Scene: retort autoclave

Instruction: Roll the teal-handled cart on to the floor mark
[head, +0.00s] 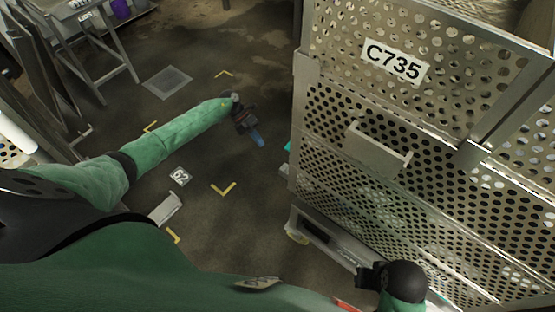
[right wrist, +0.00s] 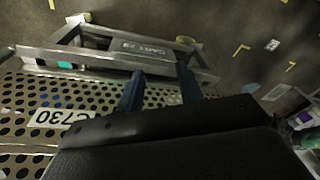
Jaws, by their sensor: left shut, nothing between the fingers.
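The cart (head: 330,240) stands at the right, loaded with stacked perforated metal crates (head: 350,110). Small teal patches (head: 287,147) show at its left edge; most of any handle is hidden. In the right wrist view its metal base frame (right wrist: 100,62) is near the fingers. Yellow corner marks (head: 223,189) lie on the floor left of the cart, near a tag reading 62 (head: 180,176). My left gripper (head: 258,139) is shut and empty over the floor, left of the crates and apart from them. My right gripper (right wrist: 160,82) has its two fingers apart, by the cart's lower side.
The upper crate carries a label C735 (head: 395,63); another label reads C730 (right wrist: 62,116). A floor drain grate (head: 167,82) lies at the upper left. A metal table (head: 85,35) stands beyond it.

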